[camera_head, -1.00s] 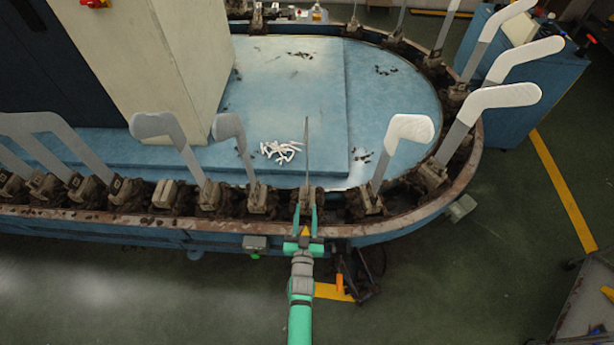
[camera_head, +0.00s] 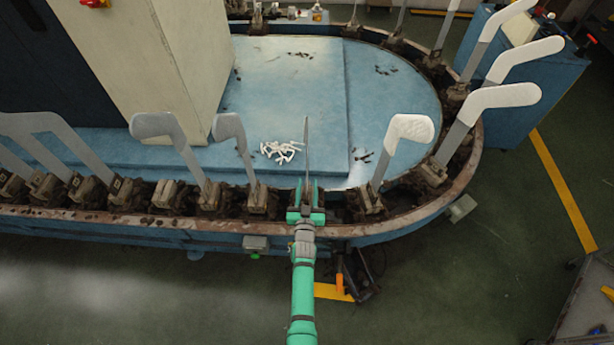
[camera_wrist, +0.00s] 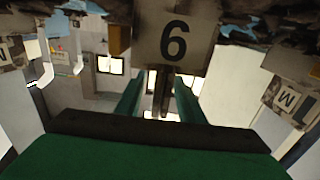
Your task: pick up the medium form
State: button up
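My gripper (camera_head: 306,190) reaches over the front rim of the machine, at the base of a thin grey form (camera_head: 307,145) seen edge-on in the head view. In the wrist view my gripper's two green fingers (camera_wrist: 159,98) stand apart, one on each side of a narrow dark upright (camera_wrist: 165,88), apparently this form's shaft, with gaps beside it. A plate marked "6" (camera_wrist: 174,40) is just above it in that view. The form stands upright in its holder. Its size cannot be told from its edge. Its lower end is hidden behind my gripper in the head view.
Neighbouring forms stand in holders: a grey one (camera_head: 232,130) to the left and a white-topped one (camera_head: 408,130) to the right. White scraps (camera_head: 281,150) lie on the blue platform (camera_head: 300,85).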

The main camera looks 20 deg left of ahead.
jog(key=shift+w+a, duration=0.2)
jog(key=shift+w, duration=0.4)
jog(key=shift+c, duration=0.7)
grip_shut()
jog(key=shift+r, duration=0.1)
